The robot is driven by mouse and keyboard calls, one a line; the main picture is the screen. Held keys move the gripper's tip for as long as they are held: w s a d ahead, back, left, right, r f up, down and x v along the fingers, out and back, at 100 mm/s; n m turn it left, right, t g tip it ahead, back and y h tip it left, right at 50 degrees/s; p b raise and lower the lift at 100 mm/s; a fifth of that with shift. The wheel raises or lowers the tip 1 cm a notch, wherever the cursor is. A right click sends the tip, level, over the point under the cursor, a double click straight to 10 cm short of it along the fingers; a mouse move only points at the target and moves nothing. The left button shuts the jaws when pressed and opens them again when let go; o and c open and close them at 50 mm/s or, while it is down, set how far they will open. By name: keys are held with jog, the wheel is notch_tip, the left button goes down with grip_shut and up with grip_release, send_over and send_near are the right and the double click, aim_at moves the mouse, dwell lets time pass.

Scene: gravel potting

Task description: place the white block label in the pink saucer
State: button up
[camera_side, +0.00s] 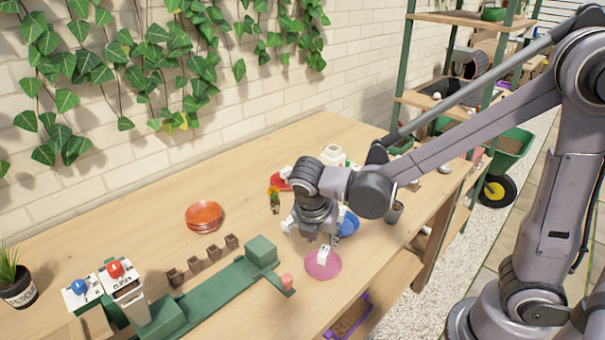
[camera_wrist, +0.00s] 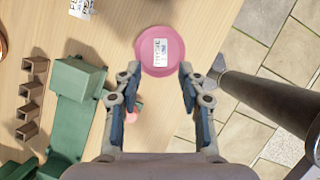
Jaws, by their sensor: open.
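The pink saucer (camera_side: 323,266) lies near the table's front edge; it also shows at the top middle of the wrist view (camera_wrist: 148,67). My gripper (camera_side: 318,236) is just above and behind the block. In the wrist view my gripper (camera_wrist: 158,80) has its two fingers spread wide, with nothing between them, and the block lies beyond the tips.
A green stand (camera_side: 222,293) with a pink knob (camera_side: 286,283) is to the left. Stacked orange saucers (camera_side: 204,216) are farther back. Another printed white label (camera_wrist: 82,8) shows in the wrist view.

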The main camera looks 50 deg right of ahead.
jog(key=s+d+r+m+t+y, duration=0.2)
jog(key=s+r+m, duration=0.1)
jog(key=m, duration=0.8)
jog(key=s+d+r+m+t+y, duration=0.2)
jog(key=s+r+m+t, duration=0.1)
jog(key=m, duration=0.8)
jog(key=shift+d+r+m, duration=0.3)
jog(key=shift+d+r, duration=0.1)
jog(key=shift+r, duration=0.45)
